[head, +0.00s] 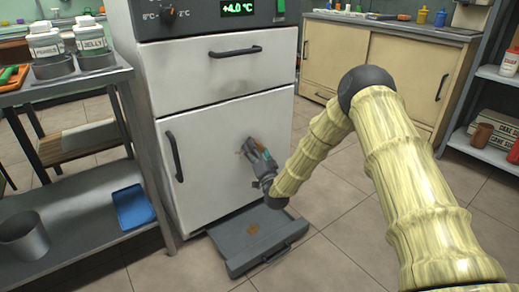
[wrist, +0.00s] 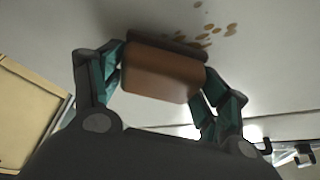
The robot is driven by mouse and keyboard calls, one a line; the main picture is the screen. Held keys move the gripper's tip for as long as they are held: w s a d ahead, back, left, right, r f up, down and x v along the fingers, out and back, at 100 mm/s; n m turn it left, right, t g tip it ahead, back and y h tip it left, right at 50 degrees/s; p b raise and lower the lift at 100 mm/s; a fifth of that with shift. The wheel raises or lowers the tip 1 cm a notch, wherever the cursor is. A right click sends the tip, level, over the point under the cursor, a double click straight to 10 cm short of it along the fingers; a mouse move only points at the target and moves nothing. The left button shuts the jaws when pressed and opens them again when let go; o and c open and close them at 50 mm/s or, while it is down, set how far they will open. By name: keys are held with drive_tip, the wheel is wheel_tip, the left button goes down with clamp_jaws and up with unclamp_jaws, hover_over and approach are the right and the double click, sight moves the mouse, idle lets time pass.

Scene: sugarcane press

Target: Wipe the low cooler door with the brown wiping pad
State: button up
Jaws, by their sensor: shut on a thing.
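The low cooler door (head: 205,140) is the pale lower door of the cooler, closed, with a dark upright handle at its left. My gripper (head: 256,152) is at the right half of this door. In the wrist view, its teal fingers are shut on the brown wiping pad (wrist: 160,77), one on each side. The pad's dark far edge is against or very near the pale door surface (wrist: 270,50); I cannot tell if it touches. Several brown spots (wrist: 215,35) show on the door just beyond the pad. In the head view my gripper hides most of the pad.
A grey drawer-like tray (head: 255,238) juts out low in front of the cooler, below my gripper. A metal rack (head: 75,210) with a blue tray (head: 132,208) stands close at left. Beige cabinets (head: 385,65) stand behind at right. Tiled floor is open at right.

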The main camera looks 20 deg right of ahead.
sight(236, 149)
drive_tip(key=shift+s+a+p, duration=0.35)
drive_tip(key=shift+s+a, duration=0.1)
drive_tip(key=shift+a, duration=0.85)
drive_tip(key=shift+s+a+p, duration=0.35)
drive_tip(key=shift+s+a, duration=0.1)
drive_tip(key=shift+a, duration=0.85)
drive_tip(key=shift+s+a+p, duration=0.35)
drive_tip(key=shift+s+a, duration=0.1)
drive_tip(key=shift+a, duration=0.85)
drive_tip(key=shift+w, duration=0.1)
drive_tip(key=shift+d, duration=0.1)
drive_tip(key=shift+w+d+p, duration=0.15)
drive_tip(key=shift+w+d, duration=0.2)
drive_tip(key=shift+d, duration=0.8)
drive_tip(key=shift+w+d+p, duration=0.1)
drive_tip(key=shift+w+d, duration=0.3)
drive_tip(key=shift+d, duration=0.7)
drive_tip(key=shift+w+d+p, duration=0.15)
drive_tip(key=shift+w+d, duration=0.2)
drive_tip(key=shift+d, duration=0.8)
drive_tip(key=shift+w+d, duration=0.35)
drive_tip(key=shift+d, duration=0.45)
drive_tip(key=shift+w+d, duration=0.35)
drive_tip(key=shift+d, duration=0.4)
drive_tip(key=shift+s, duration=0.1)
